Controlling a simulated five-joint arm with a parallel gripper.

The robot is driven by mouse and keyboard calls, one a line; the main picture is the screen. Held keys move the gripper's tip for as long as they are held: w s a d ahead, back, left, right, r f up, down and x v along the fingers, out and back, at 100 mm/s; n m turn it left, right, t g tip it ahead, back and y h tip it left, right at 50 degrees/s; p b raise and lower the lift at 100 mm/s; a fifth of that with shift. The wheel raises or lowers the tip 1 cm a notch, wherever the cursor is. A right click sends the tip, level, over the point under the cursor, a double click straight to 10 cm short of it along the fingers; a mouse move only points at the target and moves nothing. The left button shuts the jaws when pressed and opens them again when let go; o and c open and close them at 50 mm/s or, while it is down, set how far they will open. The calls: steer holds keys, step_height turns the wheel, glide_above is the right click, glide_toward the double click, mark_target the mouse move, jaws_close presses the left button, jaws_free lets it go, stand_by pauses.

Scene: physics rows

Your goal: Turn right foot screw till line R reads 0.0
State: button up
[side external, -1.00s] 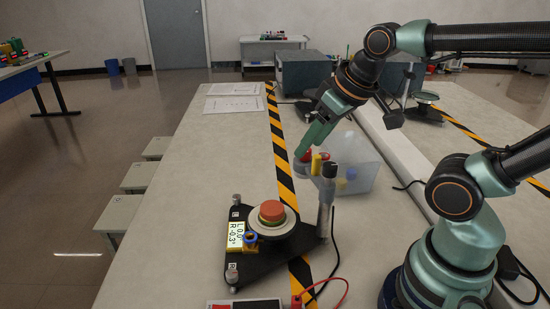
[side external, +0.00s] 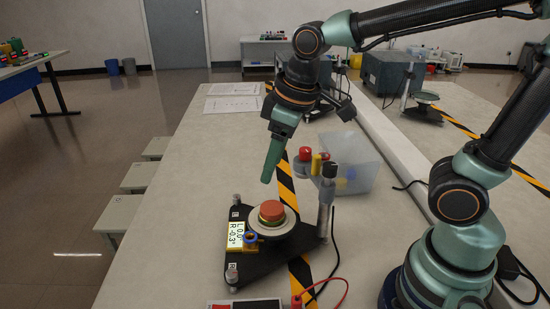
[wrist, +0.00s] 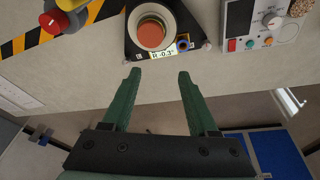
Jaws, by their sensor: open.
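A black triangular plate (side external: 270,262) stands on the bench with a round grey dish and an orange-red disc (side external: 271,210) on top. A lit display (side external: 236,234) reads L 0.0 and R -0.3; the R line also shows in the wrist view (wrist: 163,54). Foot screws stand at the plate's far left corner (side external: 236,200) and near left corner (side external: 232,275); I cannot tell for sure which is the right one. My gripper (side external: 267,180) points down above and behind the disc, touching nothing. In the wrist view its fingers (wrist: 158,75) are apart and empty, short of the plate.
A tall post (side external: 326,205) rises at the plate's right corner. A clear bin (side external: 352,165) with coloured items stands behind it. A red-topped item (side external: 305,155) is close by. A boxed instrument with cables (side external: 245,304) lies at the front. The bench left of the plate is clear.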

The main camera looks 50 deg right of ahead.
mark_target(231, 273)
steer(key=a+f+n+g, duration=0.3)
steer(key=a+f+n, duration=0.35)
steer(key=a, duration=0.55)
steer(key=shift+h, duration=0.4)
step_height(231, 273, down, 12)
steer(key=shift+w+f, duration=0.1)
steer(key=shift+w, duration=0.05)
jaws_close()
